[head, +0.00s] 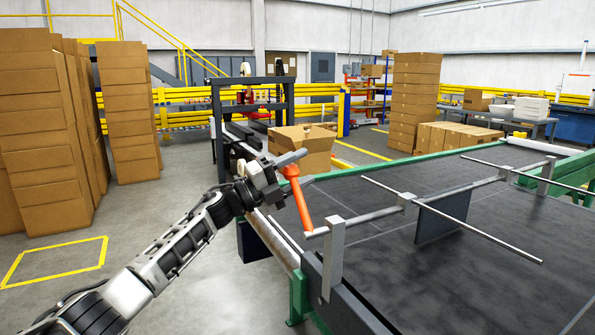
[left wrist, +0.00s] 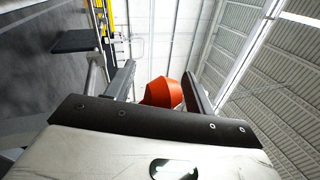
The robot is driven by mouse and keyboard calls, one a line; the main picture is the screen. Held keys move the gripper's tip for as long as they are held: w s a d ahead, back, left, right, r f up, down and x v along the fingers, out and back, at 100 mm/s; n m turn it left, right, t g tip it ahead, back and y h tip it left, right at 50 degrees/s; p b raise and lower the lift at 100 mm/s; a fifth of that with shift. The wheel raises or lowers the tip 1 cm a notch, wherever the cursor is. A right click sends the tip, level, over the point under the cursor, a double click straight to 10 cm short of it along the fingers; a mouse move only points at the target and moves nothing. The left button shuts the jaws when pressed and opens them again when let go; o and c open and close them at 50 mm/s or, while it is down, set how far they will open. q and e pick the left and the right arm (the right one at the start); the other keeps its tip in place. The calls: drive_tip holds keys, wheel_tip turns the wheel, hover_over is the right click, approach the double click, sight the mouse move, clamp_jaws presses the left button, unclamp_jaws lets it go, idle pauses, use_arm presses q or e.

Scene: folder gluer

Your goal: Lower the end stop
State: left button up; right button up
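An orange lever (head: 302,205) slants up and left from the near end of a grey cross bar (head: 370,216). A dark plate (head: 443,217), which looks like the end stop, is at the bar's middle above the dark belt. My left gripper (head: 293,171) is at the lever's upper end with its fingers apart. In the left wrist view, the orange knob (left wrist: 161,93) sits between the two fingers, close to the right one, with a small gap at the left one. Whether it touches is unclear. My right gripper is not in view.
Metal posts (head: 333,258) carry the bar beside the green-framed conveyor (head: 480,280). Thin rods (head: 470,228) reach across the belt. An open carton (head: 305,148) stands beyond the lever. Stacked cartons (head: 45,130) stand at left, with clear floor before them.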

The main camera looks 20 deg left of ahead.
use_arm(q)
drive_tip(key=shift+a, duration=0.1)
drive_tip(key=shift+s+a+f, duration=0.2)
drive_tip(key=shift+s+a, duration=0.05)
drive_tip(key=shift+s, duration=0.05)
drive_tip(key=b+v, duration=0.4)
drive_tip(key=v, duration=1.1)
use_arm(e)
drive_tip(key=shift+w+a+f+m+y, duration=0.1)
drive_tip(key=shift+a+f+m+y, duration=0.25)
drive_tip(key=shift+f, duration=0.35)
use_arm(q)
drive_tip(key=shift+d, duration=0.1)
